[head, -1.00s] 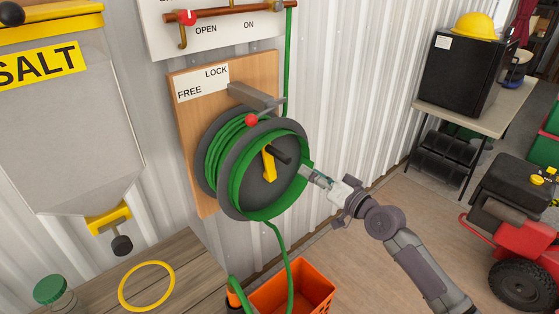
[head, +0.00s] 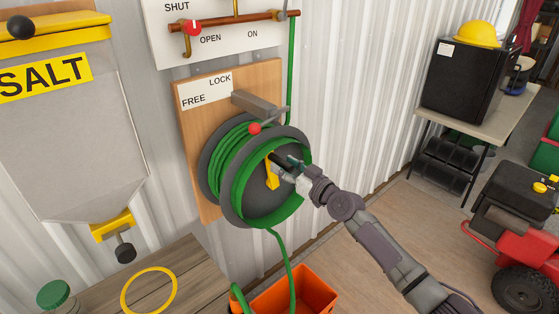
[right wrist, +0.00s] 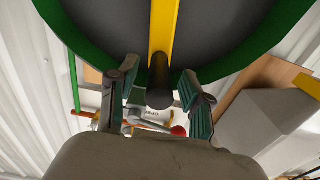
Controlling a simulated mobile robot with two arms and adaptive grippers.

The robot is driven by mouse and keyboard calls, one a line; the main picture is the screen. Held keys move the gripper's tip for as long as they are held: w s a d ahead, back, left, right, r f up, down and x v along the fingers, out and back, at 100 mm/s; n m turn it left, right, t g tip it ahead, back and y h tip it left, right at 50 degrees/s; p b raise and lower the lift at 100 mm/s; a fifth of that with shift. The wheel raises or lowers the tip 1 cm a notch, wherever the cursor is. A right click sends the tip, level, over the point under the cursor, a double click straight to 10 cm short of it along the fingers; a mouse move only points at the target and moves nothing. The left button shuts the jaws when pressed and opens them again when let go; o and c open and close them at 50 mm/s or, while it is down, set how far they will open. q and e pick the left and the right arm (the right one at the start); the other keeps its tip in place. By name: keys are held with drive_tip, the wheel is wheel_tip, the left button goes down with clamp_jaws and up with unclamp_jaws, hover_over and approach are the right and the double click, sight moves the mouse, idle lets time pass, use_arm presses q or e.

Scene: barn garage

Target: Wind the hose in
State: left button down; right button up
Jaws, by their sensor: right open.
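The hose reel (head: 262,208) is a grey drum on a wooden board. Green hose (head: 222,165) is wound on it, and a length (head: 283,252) hangs down towards an orange crate. On the reel's front is a yellow crank (head: 272,172) with a black handle, largely hidden by my gripper in the head view. My right gripper (head: 286,168) is open at the crank. In the right wrist view its fingers stand either side of the black handle (right wrist: 159,82), with gaps showing. A red-knobbed lever (head: 254,129) sits above the reel, under the FREE/LOCK label. My left gripper is out of view.
The orange crate (head: 318,292) stands below the reel. A wooden bench with a yellow ring (head: 149,291) and a green-lidded jar (head: 54,294) is at lower left. A salt hopper (head: 70,150) hangs left. A valve panel (head: 222,42) is above. Floor at right is partly clear.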

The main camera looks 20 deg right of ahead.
drive_tip(key=shift+x, duration=1.35)
clamp_jaws()
